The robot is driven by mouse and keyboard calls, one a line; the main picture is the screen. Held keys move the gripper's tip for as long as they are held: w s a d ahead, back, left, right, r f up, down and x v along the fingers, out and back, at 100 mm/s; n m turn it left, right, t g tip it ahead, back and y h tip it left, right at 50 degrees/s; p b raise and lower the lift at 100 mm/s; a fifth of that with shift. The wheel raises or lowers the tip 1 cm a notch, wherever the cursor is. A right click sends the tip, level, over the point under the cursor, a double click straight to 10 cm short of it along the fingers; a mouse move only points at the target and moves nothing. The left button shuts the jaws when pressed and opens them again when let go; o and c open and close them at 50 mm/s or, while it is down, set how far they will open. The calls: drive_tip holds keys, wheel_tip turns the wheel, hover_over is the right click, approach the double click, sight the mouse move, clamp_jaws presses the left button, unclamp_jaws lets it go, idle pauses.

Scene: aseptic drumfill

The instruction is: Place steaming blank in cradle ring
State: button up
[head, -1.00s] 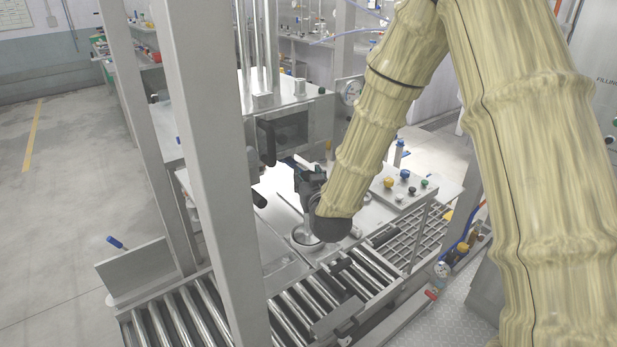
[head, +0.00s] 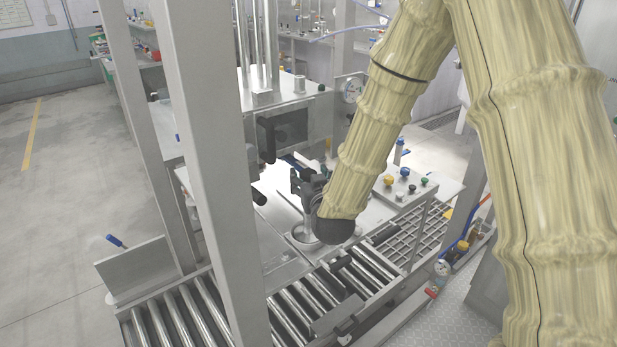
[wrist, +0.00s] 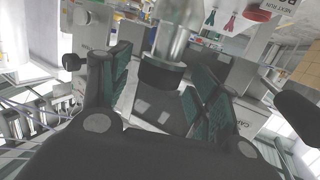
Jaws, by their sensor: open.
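My gripper (head: 301,183) is low over the steel work surface of the filling station, at the end of my sleeved arm. In the wrist view my gripper (wrist: 157,78) is open, its two teal-padded fingers spread apart. A shiny metal cylinder with a black end (wrist: 160,74) shows between or just beyond the fingers; I cannot tell whether it is the steaming blank or a machine part. No finger visibly closes on it. A round metal ring (head: 302,234), which looks like the cradle ring, lies just below my gripper, partly hidden by my wrist. No steam is visible.
A roller conveyor (head: 300,305) runs along the front. A grey post (head: 200,150) stands left of my gripper. A dark box (head: 285,130) is behind it.

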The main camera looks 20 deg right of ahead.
drive_tip(key=s+r+b, duration=0.1)
drive_tip(key=s+b, duration=0.1)
drive_tip(key=s, duration=0.8)
drive_tip(key=shift+a+r, duration=0.3)
drive_tip(key=shift+a, duration=0.15)
